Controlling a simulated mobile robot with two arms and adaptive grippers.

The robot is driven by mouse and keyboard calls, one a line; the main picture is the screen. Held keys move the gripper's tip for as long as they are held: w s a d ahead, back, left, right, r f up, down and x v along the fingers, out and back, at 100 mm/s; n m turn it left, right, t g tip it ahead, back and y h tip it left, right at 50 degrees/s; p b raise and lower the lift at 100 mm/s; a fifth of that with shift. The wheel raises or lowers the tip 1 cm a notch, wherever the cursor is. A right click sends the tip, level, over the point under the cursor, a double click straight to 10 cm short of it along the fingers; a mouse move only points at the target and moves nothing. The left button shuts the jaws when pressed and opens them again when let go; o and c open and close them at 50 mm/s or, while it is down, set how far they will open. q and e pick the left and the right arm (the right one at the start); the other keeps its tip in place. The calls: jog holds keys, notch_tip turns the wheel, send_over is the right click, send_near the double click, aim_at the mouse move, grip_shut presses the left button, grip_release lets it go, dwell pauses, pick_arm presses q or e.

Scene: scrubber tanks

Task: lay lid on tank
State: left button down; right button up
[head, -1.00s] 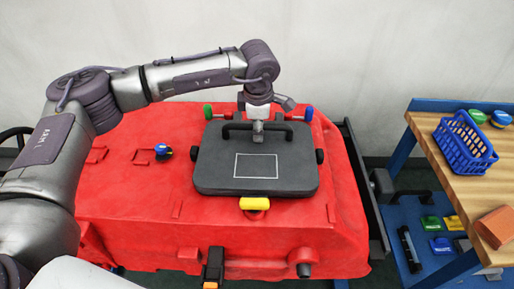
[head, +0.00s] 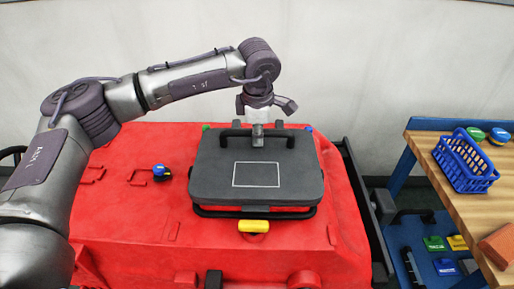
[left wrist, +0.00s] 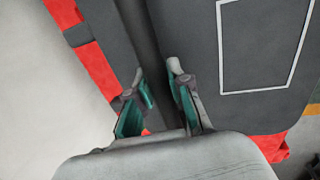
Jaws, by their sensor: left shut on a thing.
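The lid (head: 215,175) is a dark grey rounded slab with a white rectangle outlined on its top. In the head view it hangs a little above the red tank (head: 110,225), over a black rim (head: 255,214) with a strip of red showing between. My left gripper (head: 258,136) is shut on the black bar handle (head: 235,131) at the lid's far side. The left wrist view shows the fingers (left wrist: 158,78) on either side of this bar, with the lid (left wrist: 205,30) beyond. The lid hides the opening. My right gripper is not in view.
A yellow latch (head: 254,226) sits in front of the lid, and a blue knob (head: 160,171) to its left. A green knob (head: 206,128) and a blue knob (head: 309,129) show behind it. A wooden workbench (head: 455,206) with a blue basket (head: 466,165) stands right.

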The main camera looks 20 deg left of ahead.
pick_arm(q)
jog(key=s+d+r, duration=0.1)
jog(key=d+r, duration=0.1)
jog(key=d, duration=0.1)
jog(key=s+d+r+b, duration=0.1)
jog(key=s+d+r, duration=0.1)
jog(key=d, duration=0.1)
jog(key=s+d+r, duration=0.1)
jog(key=s+d, duration=0.1)
jog(key=d, duration=0.1)
jog(key=shift+r, duration=0.4)
jog(key=w+a+p, duration=0.1)
jog(key=a+p, duration=0.2)
jog(key=p, duration=0.4)
jog(key=w+a+p, duration=0.2)
jog(key=a+p, duration=0.1)
jog(key=p, duration=0.4)
jog(key=w+a+p, duration=0.2)
jog(key=a+p, duration=0.1)
jog(key=p, duration=0.4)
jog(key=shift+w+f+p, duration=0.25)
jog(key=shift+f+p, duration=0.1)
jog(key=shift+a+f, duration=0.25)
jog(key=shift+f, duration=0.15)
jog(key=shift+f+b, duration=1.1)
jog(key=shift+f, duration=1.35)
jog(key=shift+f, duration=0.1)
jog(key=shift+f+b, duration=0.55)
jog(key=shift+b, duration=0.2)
